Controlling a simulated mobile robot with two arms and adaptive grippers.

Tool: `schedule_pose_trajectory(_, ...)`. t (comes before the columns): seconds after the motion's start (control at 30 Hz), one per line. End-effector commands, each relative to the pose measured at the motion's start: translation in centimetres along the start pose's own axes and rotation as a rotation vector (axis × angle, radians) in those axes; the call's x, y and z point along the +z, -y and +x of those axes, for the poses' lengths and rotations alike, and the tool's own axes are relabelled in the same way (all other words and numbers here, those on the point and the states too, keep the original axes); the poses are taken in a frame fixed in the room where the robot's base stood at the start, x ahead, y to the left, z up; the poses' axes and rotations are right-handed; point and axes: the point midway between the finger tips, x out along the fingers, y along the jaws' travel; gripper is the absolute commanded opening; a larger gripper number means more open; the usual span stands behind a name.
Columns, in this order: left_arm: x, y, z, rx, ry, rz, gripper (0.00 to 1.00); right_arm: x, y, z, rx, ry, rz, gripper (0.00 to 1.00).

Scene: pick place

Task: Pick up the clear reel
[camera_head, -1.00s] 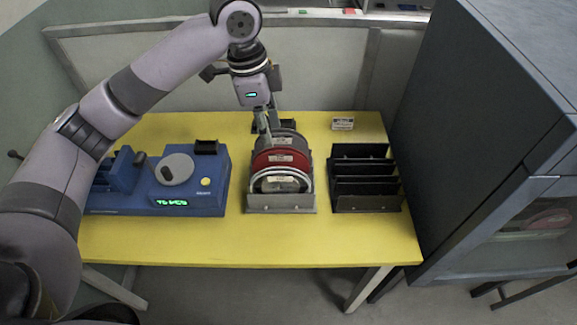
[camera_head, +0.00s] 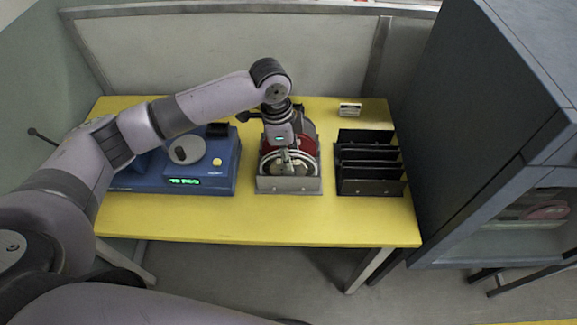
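The clear reel (camera_head: 313,173) with a pale rim stands upright at the front of a grey rack (camera_head: 290,186) on the yellow table. A red reel (camera_head: 307,146) stands behind it, partly hidden by my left gripper. A dark reel (camera_head: 306,126) is further back. My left gripper (camera_head: 289,168) points down in front of or at the clear reel's middle, with its fingertips close together in the picture. I cannot tell whether its fingers hold the reel. My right gripper is not in view.
A blue machine (camera_head: 215,184) with a grey knob and green display stands left of the rack. A black slotted rack (camera_head: 370,187) stands to the right, apparently empty. A small labelled block (camera_head: 350,110) lies behind it. A dark cabinet (camera_head: 470,120) borders the table's right side. The yellow table front (camera_head: 270,220) is clear.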

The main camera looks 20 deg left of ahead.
Motion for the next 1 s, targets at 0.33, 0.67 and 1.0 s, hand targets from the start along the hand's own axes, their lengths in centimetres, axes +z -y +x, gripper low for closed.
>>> schedule_pose_trajectory(0.33,-0.2,0.0,3.0,-0.001,0.0,0.001,0.36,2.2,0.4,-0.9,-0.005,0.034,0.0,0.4)
schedule_pose_trajectory(0.67,-0.2,0.0,2.9,-0.001,0.0,0.001,0.23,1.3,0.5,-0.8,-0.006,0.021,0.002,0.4)
schedule_pose_trajectory(1.0,-0.2,0.0,2.9,-0.001,0.0,0.001,0.01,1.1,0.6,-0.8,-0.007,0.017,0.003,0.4)
